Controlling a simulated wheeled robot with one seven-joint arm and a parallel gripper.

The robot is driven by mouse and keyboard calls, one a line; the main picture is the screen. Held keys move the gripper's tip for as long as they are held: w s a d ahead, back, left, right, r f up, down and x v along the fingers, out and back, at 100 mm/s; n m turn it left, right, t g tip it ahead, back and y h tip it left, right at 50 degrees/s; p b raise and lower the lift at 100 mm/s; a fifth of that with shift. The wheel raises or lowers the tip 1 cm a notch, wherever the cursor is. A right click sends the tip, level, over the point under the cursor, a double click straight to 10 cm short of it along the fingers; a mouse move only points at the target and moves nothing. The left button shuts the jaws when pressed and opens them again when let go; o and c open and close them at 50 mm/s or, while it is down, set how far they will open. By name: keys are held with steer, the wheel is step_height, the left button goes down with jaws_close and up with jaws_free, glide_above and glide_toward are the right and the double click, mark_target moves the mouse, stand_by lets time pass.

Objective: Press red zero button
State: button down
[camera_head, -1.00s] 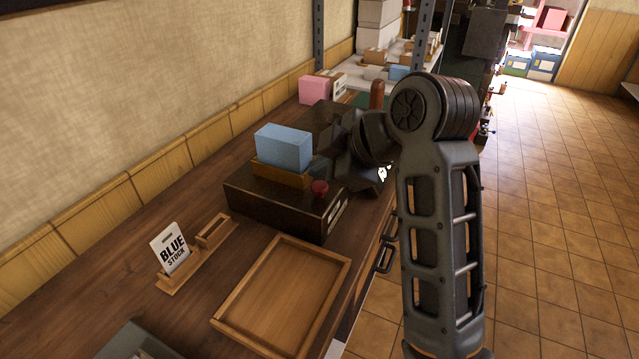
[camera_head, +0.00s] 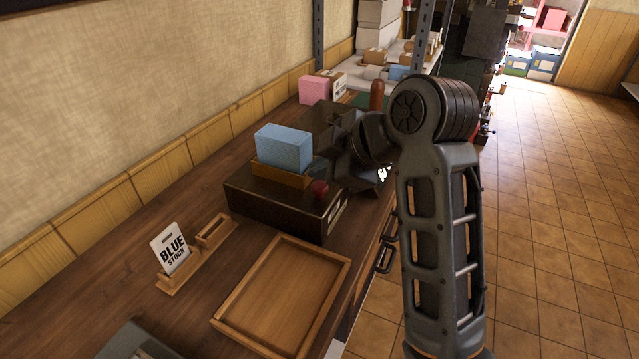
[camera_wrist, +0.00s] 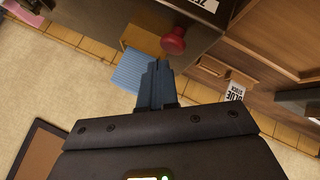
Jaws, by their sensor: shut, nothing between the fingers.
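The red button (camera_head: 320,189) is a round knob at the right front of the top of a dark box (camera_head: 262,207). In the wrist view the red button (camera_wrist: 173,43) shows just beyond my fingertips, with part of a white label lettered "ZE" (camera_wrist: 205,4) near it. My gripper (camera_wrist: 154,68) is shut and empty, its fingers pointing toward the button; whether they touch it I cannot tell. A blue block (camera_head: 284,147) sits in a wooden holder on the box, left of the button.
A wooden tray (camera_head: 228,322) lies in front of the box. A "BLUE STOCK" card (camera_head: 170,248) stands on a wooden stand at left. A pink block (camera_head: 314,89) is farther back. The counter between card and wall is clear.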

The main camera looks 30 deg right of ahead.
mark_target(324, 189)
steer(key=shift+f, duration=0.35)
steer(key=shift+f, duration=0.7)
stand_by(0.8)
stand_by(0.3)
steer(key=shift+r+p, duration=1.1)
steer(key=shift+r, duration=0.1)
step_height(324, 189, up, 5)
steer(key=p, duration=0.5)
steer(key=shift+p, duration=0.3)
